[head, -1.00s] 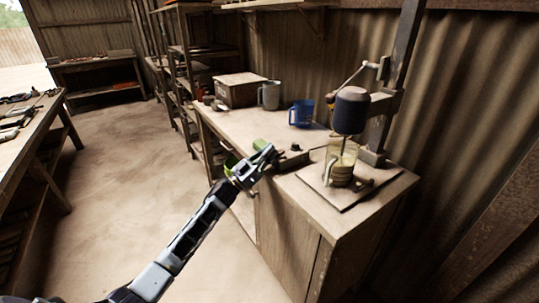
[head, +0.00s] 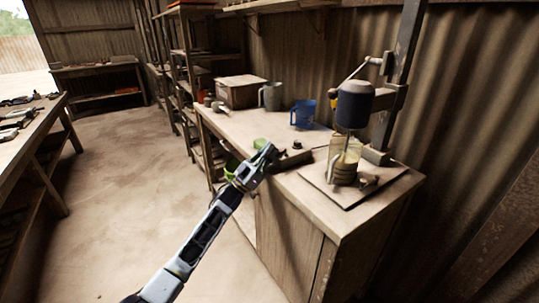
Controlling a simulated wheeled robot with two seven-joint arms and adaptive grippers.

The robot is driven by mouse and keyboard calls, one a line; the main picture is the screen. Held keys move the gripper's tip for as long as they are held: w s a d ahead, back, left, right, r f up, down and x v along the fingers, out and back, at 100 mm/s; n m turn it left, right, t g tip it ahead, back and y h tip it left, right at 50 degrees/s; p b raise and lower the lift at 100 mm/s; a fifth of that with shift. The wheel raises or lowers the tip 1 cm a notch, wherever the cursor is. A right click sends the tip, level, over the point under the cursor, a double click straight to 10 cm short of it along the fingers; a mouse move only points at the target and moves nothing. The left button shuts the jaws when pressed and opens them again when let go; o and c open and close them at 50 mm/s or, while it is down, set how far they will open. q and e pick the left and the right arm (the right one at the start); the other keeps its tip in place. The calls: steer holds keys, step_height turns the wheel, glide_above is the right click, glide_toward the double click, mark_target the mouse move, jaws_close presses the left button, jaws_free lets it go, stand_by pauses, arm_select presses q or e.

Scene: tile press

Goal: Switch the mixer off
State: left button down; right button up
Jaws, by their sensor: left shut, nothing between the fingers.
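The mixer (head: 355,104) has a dark blue motor head on a metal upright, at the right end of the wooden bench. Its shaft reaches down into a clear jar (head: 344,160) with pale yellowish contents on a base plate. A small dark box with a knob (head: 295,153) lies on the bench left of the plate; I cannot tell its setting. My left gripper (head: 268,155) is shut and empty at the bench's front edge, just left of this box. Whether it touches the box is unclear. My right gripper is not in view.
On the bench (head: 232,122) stand a blue jug (head: 303,114), a grey jug (head: 270,97) and a wooden box (head: 240,91). A green item (head: 259,143) lies behind my gripper. Corrugated wall closes the back. The floor at left is free.

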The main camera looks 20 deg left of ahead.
arm_select(q)
steer(key=shift+d+f, duration=0.15)
steer(key=shift+f, duration=0.75)
steer(key=shift+s+f, duration=0.1)
steer(key=shift+f, duration=0.05)
steer(key=shift+v, duration=0.9)
steer(key=v, duration=0.3)
steer(key=r+v, duration=0.1)
steer(key=v, duration=0.1)
steer(key=shift+s+a+f, duration=0.1)
steer(key=shift+s+a, duration=0.15)
steer(key=shift+a, duration=0.1)
steer(key=shift+s+a, duration=0.1)
steer(key=shift+a, duration=0.05)
